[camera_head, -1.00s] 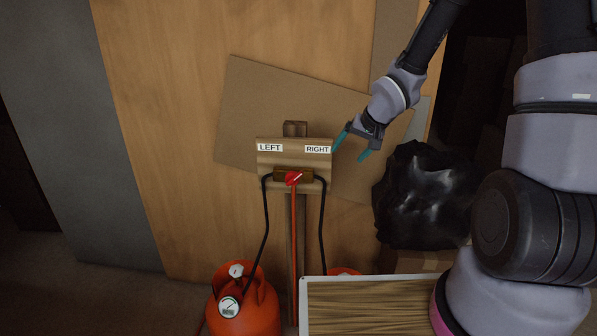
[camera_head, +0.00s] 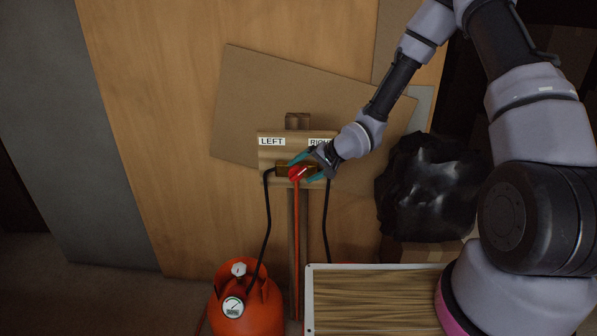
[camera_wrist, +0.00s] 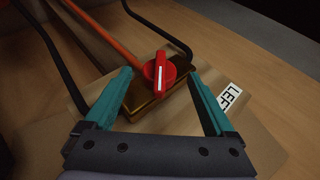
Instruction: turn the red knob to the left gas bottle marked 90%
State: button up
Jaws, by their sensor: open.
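The red knob (camera_head: 298,173) sits on a brass block (camera_head: 283,170) on a wooden board, between the LEFT label (camera_head: 271,141) and the partly hidden RIGHT label (camera_head: 318,142). My gripper (camera_head: 301,168) is open at the knob, coming from the right. In the wrist view the red knob (camera_wrist: 159,73), with a white pointer bar, shows between the teal fingertips (camera_wrist: 160,72), apart from both. The left gas bottle (camera_head: 250,306) is orange, with a gauge (camera_head: 233,307) that reads about 90%.
Black hoses (camera_head: 267,220) run down from the block's two ends, and an orange hose (camera_head: 296,240) from its middle. A black bag (camera_head: 425,190) is at right. A white-rimmed surface (camera_head: 309,300) stands in front. A cardboard sheet (camera_head: 240,100) leans behind the board.

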jog(key=shift+x, duration=1.5)
jog(key=c, duration=1.4)
jog(key=shift+o, duration=0.2)
